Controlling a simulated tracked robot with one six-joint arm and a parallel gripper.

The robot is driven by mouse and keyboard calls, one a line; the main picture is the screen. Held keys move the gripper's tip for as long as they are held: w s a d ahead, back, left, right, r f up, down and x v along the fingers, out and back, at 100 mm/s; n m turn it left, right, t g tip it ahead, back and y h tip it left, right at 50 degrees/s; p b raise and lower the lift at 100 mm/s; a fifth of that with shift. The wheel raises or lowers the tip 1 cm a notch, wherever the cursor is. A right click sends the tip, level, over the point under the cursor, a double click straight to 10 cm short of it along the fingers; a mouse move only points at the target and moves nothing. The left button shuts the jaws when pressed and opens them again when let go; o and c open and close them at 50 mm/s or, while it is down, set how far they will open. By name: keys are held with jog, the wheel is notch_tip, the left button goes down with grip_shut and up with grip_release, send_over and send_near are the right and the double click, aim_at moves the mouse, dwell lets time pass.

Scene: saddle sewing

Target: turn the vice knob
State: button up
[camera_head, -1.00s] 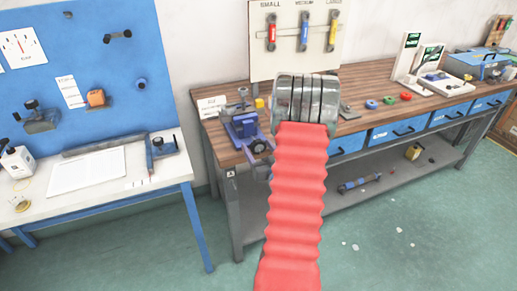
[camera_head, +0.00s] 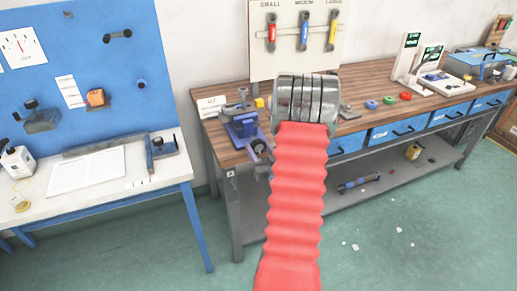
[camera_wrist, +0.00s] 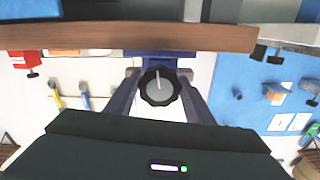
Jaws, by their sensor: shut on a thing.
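The blue vice (camera_head: 242,124) stands on the front left corner of the wooden workbench. In the head view the gripper (camera_head: 260,156) shows small at the vice's front, partly hidden behind my red arm sleeve.
The workbench (camera_head: 375,78) holds colored discs (camera_head: 388,100) and a small yellow block (camera_head: 260,102) near the vice. A white table (camera_head: 120,190) with a blue pegboard (camera_head: 90,60) stands to the left. Floor in front is mostly clear.

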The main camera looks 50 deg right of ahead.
jog(key=m, duration=1.3)
dwell(0.5)
jog(key=o, duration=1.1)
jog(key=shift+c, duration=0.2)
jog(key=shift+f+n, duration=0.15)
jog(key=shift+n, duration=0.15)
